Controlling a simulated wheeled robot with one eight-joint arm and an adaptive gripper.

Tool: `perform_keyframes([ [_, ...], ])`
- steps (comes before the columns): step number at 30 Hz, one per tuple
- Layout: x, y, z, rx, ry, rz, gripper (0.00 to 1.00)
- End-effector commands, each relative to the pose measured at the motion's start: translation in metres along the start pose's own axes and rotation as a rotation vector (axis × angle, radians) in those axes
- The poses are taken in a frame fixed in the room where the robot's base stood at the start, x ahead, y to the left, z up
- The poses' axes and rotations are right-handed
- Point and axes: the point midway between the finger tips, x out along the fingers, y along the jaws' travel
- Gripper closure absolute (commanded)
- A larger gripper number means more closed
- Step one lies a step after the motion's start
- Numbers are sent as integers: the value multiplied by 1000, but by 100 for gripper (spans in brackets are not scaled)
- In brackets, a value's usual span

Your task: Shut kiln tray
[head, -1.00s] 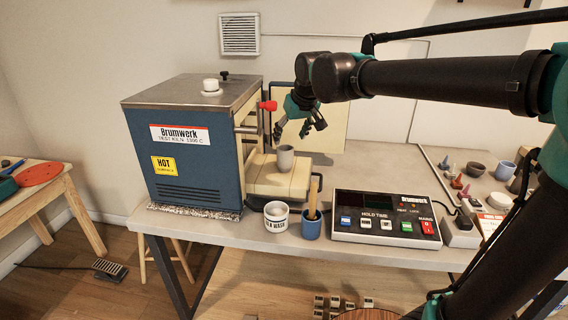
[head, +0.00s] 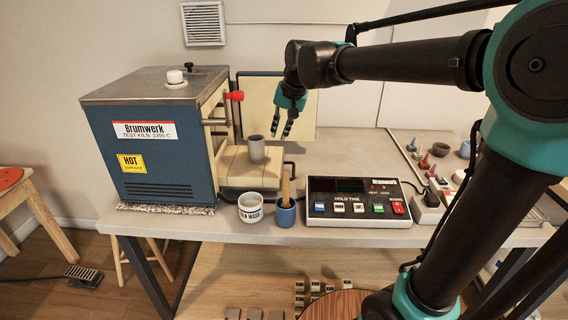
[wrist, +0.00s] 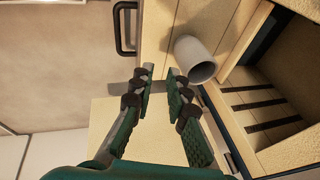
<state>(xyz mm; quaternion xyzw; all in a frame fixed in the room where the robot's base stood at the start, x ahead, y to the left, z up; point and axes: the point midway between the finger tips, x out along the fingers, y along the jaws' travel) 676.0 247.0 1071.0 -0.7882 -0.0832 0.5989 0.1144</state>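The kiln (head: 165,150) is a blue box with a grey metal top, at the left of the head view. Its pale tray (head: 236,180) sticks out of the right side, and the tray also shows in the wrist view (wrist: 158,30). A grey cup (head: 256,149) stands on the tray (wrist: 195,60). A dark handle (wrist: 125,28) is at the tray's outer end. My gripper (head: 281,136) is open and empty, fingers down, above and right of the cup. In the wrist view its fingertips (wrist: 160,76) are apart from cup and handle.
An open pale door panel (head: 303,108) stands behind the tray. The kiln chamber (wrist: 270,115) looks empty where visible. A white wash pot (head: 250,208), a blue pot (head: 286,213) with a wooden handle, and a control box (head: 358,202) stand in front and right.

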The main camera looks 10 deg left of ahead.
Motion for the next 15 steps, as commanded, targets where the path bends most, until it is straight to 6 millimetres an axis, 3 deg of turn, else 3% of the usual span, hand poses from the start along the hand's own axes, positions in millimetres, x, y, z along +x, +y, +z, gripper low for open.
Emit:
perform_keyframes([
  [3, 1, 32, -4, 366, -72, 15, 100],
  [9, -3, 75, -5, 955, -192, 62, 100],
  [15, -9, 102, -3, 1367, -278, 120, 100],
])
